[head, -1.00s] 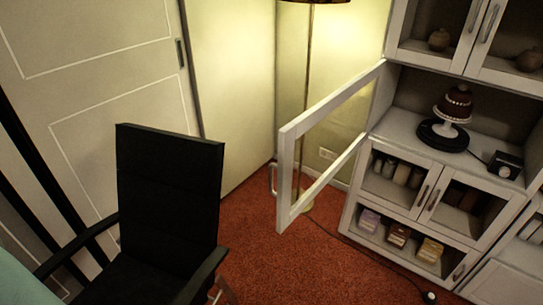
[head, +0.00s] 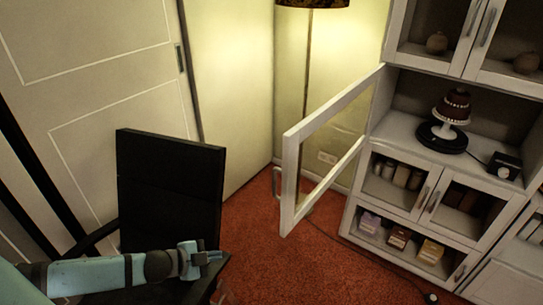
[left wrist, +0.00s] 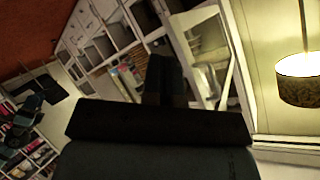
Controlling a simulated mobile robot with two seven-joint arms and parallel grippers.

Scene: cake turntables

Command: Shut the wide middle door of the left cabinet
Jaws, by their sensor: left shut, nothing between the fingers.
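The wide middle door (head: 290,185) of the white cabinet (head: 398,138) is a white frame with a clear pane. It stands wide open in the head view, swung out to the left from the cabinet's left edge. Its handle (head: 277,182) shows at the free edge. The middle compartment behind it is open. My left gripper (head: 216,257) is shut and empty, left of and lower in the picture than the door's free edge, apart from it. The gripper (left wrist: 165,75) also shows dark in the left wrist view, with a white frame (left wrist: 232,60) beyond it. My right gripper is out of view.
A black chair (head: 170,190) stands behind my left arm. A floor lamp (head: 307,60) stands behind the door. A dark cake on a stand (head: 453,108) and a small black box (head: 504,165) are in the middle compartment. Red carpet (head: 260,265) is clear below the door.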

